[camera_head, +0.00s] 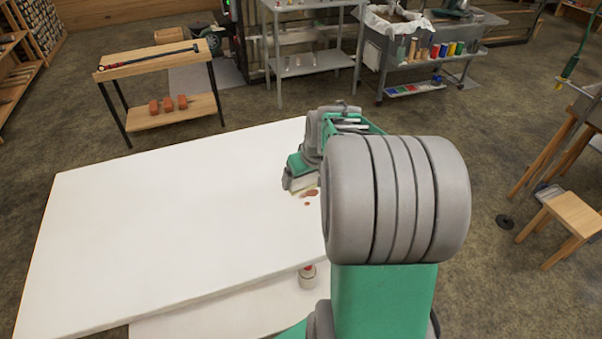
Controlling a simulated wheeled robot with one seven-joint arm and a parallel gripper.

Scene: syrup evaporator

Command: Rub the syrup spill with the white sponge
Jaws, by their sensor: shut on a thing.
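The syrup spill (312,192) shows as small reddish-brown patches on the white table (170,215), near its right side. My gripper (299,182) is low over the table, at the left edge of the spill. It is shut on the white sponge (302,187), of which only a pale sliver shows beneath the gripper. The sponge is beside or on part of the spill; I cannot tell whether it touches the tabletop. My arm hides the table's right edge and perhaps more of the spill.
A small jar with a red top (307,277) stands on a lower white surface (230,312) by the table's front edge. The tabletop left of my gripper is clear. A wooden bench (150,62), a metal cart (400,60) and a stool (572,214) stand apart on the floor.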

